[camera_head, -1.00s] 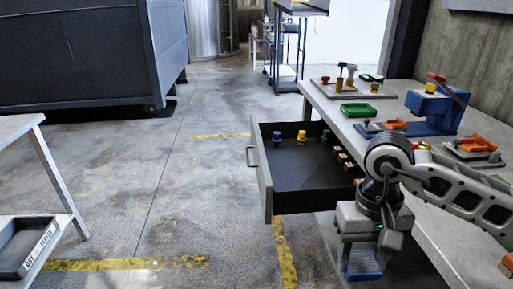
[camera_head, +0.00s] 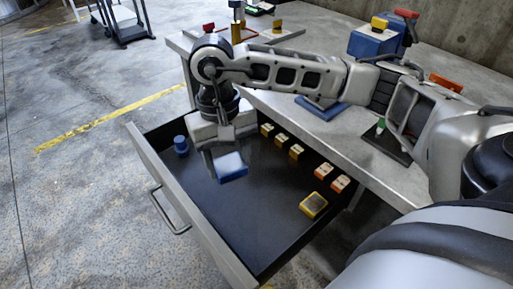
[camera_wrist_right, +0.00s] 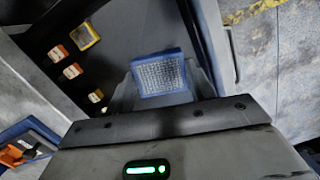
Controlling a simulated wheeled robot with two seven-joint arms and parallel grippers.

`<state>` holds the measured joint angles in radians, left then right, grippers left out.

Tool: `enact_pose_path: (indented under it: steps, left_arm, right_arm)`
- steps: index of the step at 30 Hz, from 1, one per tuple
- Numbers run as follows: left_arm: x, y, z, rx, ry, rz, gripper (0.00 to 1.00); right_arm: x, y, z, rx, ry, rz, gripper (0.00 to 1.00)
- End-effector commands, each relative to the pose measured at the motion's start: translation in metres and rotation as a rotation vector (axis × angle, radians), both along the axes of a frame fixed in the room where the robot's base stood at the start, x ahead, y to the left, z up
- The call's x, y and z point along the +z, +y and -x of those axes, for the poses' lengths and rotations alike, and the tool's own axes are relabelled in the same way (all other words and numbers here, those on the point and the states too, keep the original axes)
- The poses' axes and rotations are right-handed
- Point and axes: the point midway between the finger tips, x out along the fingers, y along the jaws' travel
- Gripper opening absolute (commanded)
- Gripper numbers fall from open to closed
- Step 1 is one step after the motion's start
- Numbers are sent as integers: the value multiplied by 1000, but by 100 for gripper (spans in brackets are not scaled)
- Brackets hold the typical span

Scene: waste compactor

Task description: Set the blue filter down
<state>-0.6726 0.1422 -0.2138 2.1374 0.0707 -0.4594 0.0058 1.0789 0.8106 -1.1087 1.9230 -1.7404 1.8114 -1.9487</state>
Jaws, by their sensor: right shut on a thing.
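The blue filter (camera_head: 230,168) is a small square block with a blue frame and a pale grid face, seen best in the right wrist view (camera_wrist_right: 161,74). My right gripper (camera_head: 222,160) is shut on it, with a finger on either side. It holds the filter over the open drawer (camera_head: 240,215). I cannot tell whether the filter touches the drawer floor. A yellow-framed filter (camera_head: 313,205) lies in the drawer near its right side, and it also shows in the right wrist view (camera_wrist_right: 85,36). My left gripper is not in view.
A blue cylindrical piece (camera_head: 181,146) stands in the drawer's far left corner. Several small yellow and orange-marked blocks (camera_head: 323,170) line the drawer's right side. The workbench (camera_head: 270,108) is beside the drawer. The drawer's middle and near floor are bare.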

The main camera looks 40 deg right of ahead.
Motion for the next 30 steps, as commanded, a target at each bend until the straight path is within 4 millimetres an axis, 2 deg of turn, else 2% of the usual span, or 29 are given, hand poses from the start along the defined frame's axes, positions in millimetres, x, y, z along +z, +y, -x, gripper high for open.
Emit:
enact_pose_path:
  steps: [5,9,21,25,30]
  left_arm:
    - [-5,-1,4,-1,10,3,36]
    - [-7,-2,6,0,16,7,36]
    - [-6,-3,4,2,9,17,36]
    - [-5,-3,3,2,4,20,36]
    - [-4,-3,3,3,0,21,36]
  right_arm:
    - [-17,-15,9,-499,5,4,30]
    - [-29,-32,17,-986,3,8,30]
    - [-50,-76,39,-2275,-4,12,30]
    - [-52,-87,43,-2588,-5,12,30]
    - [-52,-95,47,-2831,-3,10,30]
